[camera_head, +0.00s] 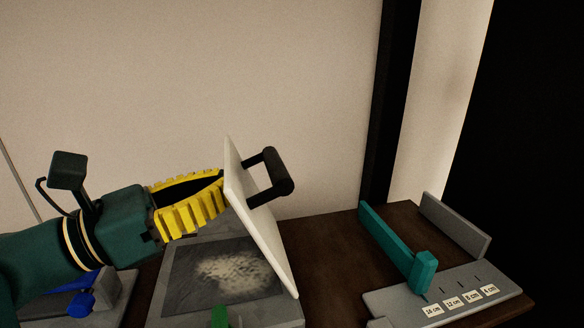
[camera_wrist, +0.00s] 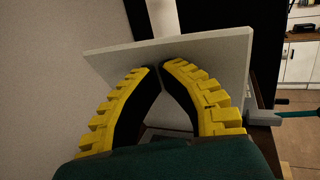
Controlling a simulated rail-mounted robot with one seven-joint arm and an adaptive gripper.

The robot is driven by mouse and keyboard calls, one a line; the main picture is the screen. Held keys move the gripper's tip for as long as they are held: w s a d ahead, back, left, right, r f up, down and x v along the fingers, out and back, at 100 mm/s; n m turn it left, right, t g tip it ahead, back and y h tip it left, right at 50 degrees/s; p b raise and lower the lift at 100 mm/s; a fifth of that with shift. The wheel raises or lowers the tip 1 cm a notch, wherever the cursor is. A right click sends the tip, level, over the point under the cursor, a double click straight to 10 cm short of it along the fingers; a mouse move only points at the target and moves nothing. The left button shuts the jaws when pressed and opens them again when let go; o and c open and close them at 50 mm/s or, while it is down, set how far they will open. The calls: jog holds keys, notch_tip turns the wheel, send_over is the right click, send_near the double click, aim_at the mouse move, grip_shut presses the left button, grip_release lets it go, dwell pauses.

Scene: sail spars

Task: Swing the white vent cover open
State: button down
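The white vent cover (camera_head: 258,228) stands raised and steeply tilted at the right edge of a grey base (camera_head: 163,307). Its black handle (camera_head: 277,178) is on the face turned away from my gripper. The base's dark opening with a pale, mottled patch (camera_head: 222,272) is exposed. My gripper (camera_head: 222,180) is on the left side of the cover, its yellow fingertips at or against the inner face. In the wrist view, the fingertips (camera_wrist: 160,67) come together with nothing visible between them, in front of the white cover (camera_wrist: 215,58). Exact contact is hard to tell.
A teal bar (camera_head: 392,245) lies on a grey gauge plate (camera_head: 455,301) with centimetre labels, right of the cover. A green piece (camera_head: 220,316) is at the base's front. Blue parts (camera_head: 82,301) sit at lower left. Bare dark tabletop (camera_head: 325,262) lies between cover and gauge.

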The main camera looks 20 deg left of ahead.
aim_at(257, 205)
jog(key=shift+w+d+f, duration=0.1)
jog(key=shift+w+d, duration=0.65)
jog(key=shift+d, duration=0.15)
jog(key=shift+w+d+f, duration=0.1)
jog(key=shift+w+d, duration=0.6)
jog(key=shift+d, duration=0.2)
jog(key=r+b+v, duration=0.1)
jog(key=v, duration=0.7)
jog(key=shift+f+b, duration=0.4)
jog(key=shift+f, duration=0.05)
